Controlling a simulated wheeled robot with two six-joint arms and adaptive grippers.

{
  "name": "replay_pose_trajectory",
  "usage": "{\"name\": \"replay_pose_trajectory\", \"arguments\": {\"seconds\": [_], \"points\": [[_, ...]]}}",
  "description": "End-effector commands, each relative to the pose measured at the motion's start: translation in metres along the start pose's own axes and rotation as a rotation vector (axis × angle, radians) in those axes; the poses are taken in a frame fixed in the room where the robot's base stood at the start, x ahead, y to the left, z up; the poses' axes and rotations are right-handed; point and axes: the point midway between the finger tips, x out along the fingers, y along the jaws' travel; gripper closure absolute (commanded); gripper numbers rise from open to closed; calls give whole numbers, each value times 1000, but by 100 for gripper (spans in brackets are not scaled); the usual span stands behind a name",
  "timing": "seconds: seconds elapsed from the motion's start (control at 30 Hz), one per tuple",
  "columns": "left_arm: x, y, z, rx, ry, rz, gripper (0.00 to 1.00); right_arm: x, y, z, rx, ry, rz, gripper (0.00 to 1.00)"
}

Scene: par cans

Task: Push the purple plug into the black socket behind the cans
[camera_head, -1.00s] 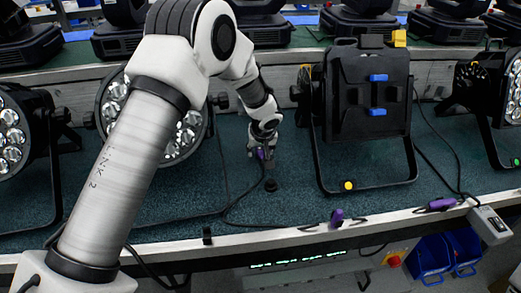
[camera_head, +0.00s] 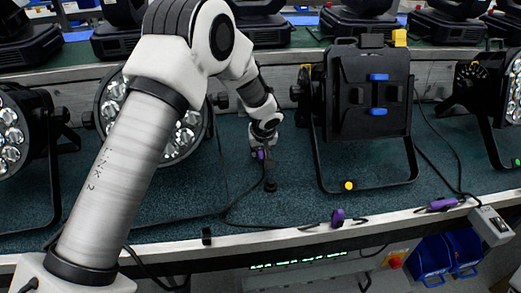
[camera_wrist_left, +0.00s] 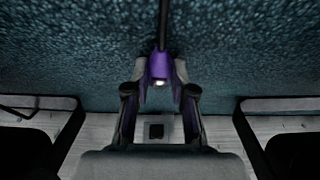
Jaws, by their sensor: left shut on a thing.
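The purple plug (camera_head: 260,154) is between the fingers of my left gripper (camera_head: 264,150), low over the teal mat between two par cans. In the left wrist view the plug (camera_wrist_left: 159,70) sits between the fingertips of my shut left gripper (camera_wrist_left: 160,78), with its black cable running up the picture. The black socket (camera_wrist_left: 156,131) shows in the left wrist view in a grey surface, below the plug in the picture and apart from it. In the head view I cannot make out the socket. My right gripper is in neither view.
A black par can (camera_head: 368,95) stands right of my gripper, and a lensed can (camera_head: 185,140) stands partly behind my arm. A small black piece (camera_head: 270,186) stands on the mat by the cable. Other purple plugs (camera_head: 337,216) lie along the front edge. The mat has free room between the cans.

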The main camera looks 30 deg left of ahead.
Motion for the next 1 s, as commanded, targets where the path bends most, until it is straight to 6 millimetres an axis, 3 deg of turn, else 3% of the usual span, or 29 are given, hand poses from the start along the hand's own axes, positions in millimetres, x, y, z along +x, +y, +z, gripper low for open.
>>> {"name": "replay_pose_trajectory", "arguments": {"seconds": [0.17,0.6,1.0], "points": [[-6,0,-3,0,0,1,100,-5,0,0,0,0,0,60],[-44,0,-20,-1,0,0,100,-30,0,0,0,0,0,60],[-46,0,-22,0,0,0,100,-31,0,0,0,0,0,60]]}}
